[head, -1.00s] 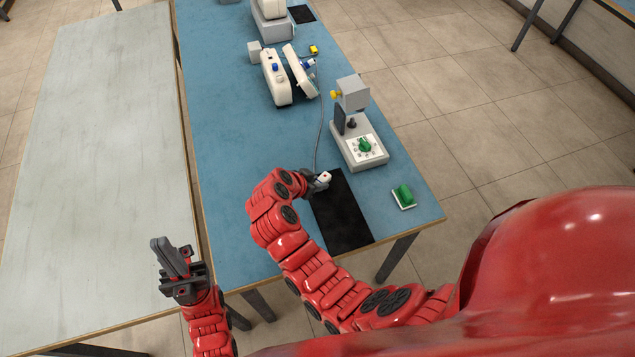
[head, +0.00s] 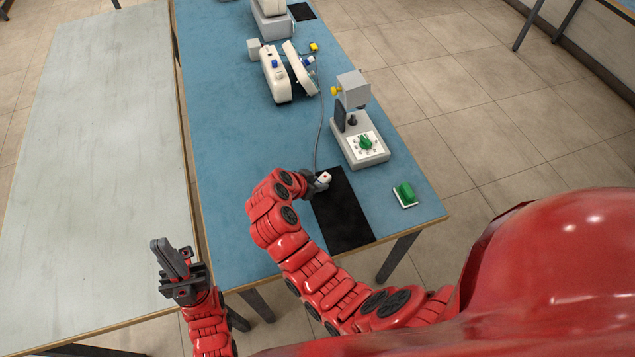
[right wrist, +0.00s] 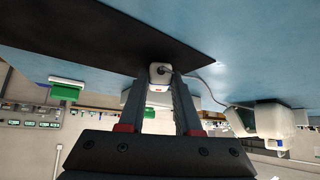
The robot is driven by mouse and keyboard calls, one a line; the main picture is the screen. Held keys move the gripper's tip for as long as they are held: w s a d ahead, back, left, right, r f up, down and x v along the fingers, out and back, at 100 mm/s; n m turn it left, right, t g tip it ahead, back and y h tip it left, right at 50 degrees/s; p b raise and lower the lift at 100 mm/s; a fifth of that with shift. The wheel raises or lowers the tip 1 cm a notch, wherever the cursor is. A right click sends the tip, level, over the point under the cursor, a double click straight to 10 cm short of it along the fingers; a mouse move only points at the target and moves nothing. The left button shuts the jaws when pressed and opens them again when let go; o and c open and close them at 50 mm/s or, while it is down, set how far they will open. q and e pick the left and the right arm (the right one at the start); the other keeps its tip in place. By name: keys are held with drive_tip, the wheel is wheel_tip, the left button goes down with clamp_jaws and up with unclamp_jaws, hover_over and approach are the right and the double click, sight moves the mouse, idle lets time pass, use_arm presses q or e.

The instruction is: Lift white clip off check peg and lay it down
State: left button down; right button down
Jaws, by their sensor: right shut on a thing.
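The white clip (head: 325,178) with a small red mark is between the fingers of my right gripper (head: 321,181), at the left edge of the black mat (head: 346,222). In the right wrist view the clip (right wrist: 160,73) sits between the fingertips, with its grey cable running off to the right. I cannot tell whether it touches the mat. A dark upright post (head: 352,123) stands on the grey tester (head: 362,150), apart from the clip; I cannot tell if it is the check peg.
White monitor units (head: 276,76) stand further back on the blue table (head: 230,130), with the grey cable (head: 318,135) trailing from them. A green block on a white base (head: 405,195) lies right of the mat. The pale table (head: 95,170) at left is bare.

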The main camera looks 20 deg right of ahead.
drive_tip(key=shift+f, duration=0.25)
drive_tip(key=c, duration=0.5)
unclamp_jaws()
drive_tip(key=b+v, duration=0.2)
drive_tip(key=v, duration=0.5)
drive_tip(key=shift+w+a, duration=0.1)
drive_tip(key=shift+a, duration=0.05)
drive_tip(key=p+v, duration=0.1)
drive_tip(key=v, duration=0.9)
drive_tip(key=shift+r, duration=0.15)
